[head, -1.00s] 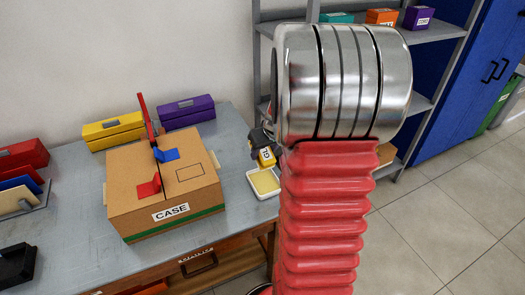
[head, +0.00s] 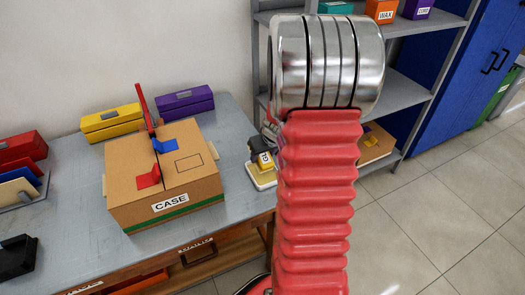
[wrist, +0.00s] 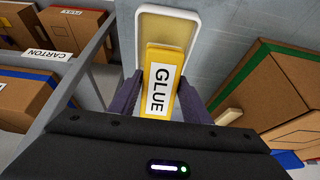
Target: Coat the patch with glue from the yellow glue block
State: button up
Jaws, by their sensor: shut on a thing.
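The yellow glue block (wrist: 160,85), labelled GLUE, is between the two fingers of my gripper (wrist: 158,100), which is shut on it. The block also shows in the head view (head: 265,161), just left of my red arm. Right under it is a white tray (head: 254,184) with a pale yellow inner surface, also seen in the wrist view (wrist: 138,30). The block covers part of the tray; I cannot tell whether they touch. A cardboard case (head: 130,190) on the table has a black-outlined rectangle (head: 188,162) on top. I cannot tell which surface is the patch.
The case stands left of the tray, with upright red and blue parts on top. Yellow (head: 110,122) and purple (head: 185,101) boxes stand behind it. A shelf rack (head: 405,90) with cartons is at the right.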

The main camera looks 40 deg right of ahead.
jog(key=shift+f, duration=1)
jog(key=shift+f, duration=0.4)
dwell(1.3)
jog(key=shift+r, duration=4.05)
